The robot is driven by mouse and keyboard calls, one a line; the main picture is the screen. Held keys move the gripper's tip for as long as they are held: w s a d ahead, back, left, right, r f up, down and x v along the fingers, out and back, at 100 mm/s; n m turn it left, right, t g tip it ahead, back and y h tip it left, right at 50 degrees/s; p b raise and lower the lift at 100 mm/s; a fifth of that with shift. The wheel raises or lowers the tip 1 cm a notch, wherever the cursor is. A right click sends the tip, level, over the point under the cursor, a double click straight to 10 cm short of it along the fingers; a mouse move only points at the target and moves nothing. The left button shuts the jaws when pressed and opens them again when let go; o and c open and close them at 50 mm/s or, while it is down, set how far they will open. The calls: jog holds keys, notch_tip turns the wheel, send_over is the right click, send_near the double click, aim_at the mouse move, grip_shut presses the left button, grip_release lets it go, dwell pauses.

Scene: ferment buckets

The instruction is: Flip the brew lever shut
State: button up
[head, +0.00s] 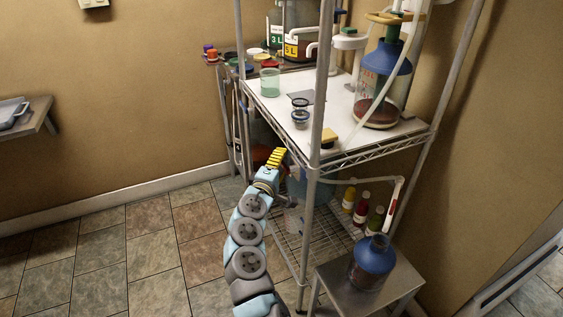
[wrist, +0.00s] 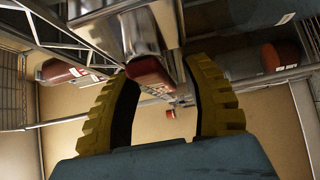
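My gripper (head: 277,158) is in front of the left side of the wire rack, near the upper shelf's edge. In the wrist view its yellow ribbed fingers (wrist: 168,90) are apart, with nothing held between them. A blue-topped clear vessel (head: 384,85) with dark red liquid stands on the upper shelf, a pale tube beside it. A red-and-white piece (head: 393,202) hangs at the tube's end over a blue-topped jug (head: 373,262). I cannot tell for sure which part is the brew lever. A red-ended cylinder (wrist: 150,72) appears beyond the fingertips in the wrist view.
The wire rack's front post (head: 321,100) stands right of my gripper. The upper shelf (head: 350,148) holds a green cup (head: 270,82) and small jars (head: 300,112). The jug stands on a metal stool (head: 340,284). Several bottles (head: 360,208) stand on the lower shelf. The left floor is clear.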

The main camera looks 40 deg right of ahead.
jog(key=shift+a, duration=0.15)
jog(key=v, duration=1.2)
dwell(0.3)
jog(key=shift+f, duration=0.1)
dwell(0.3)
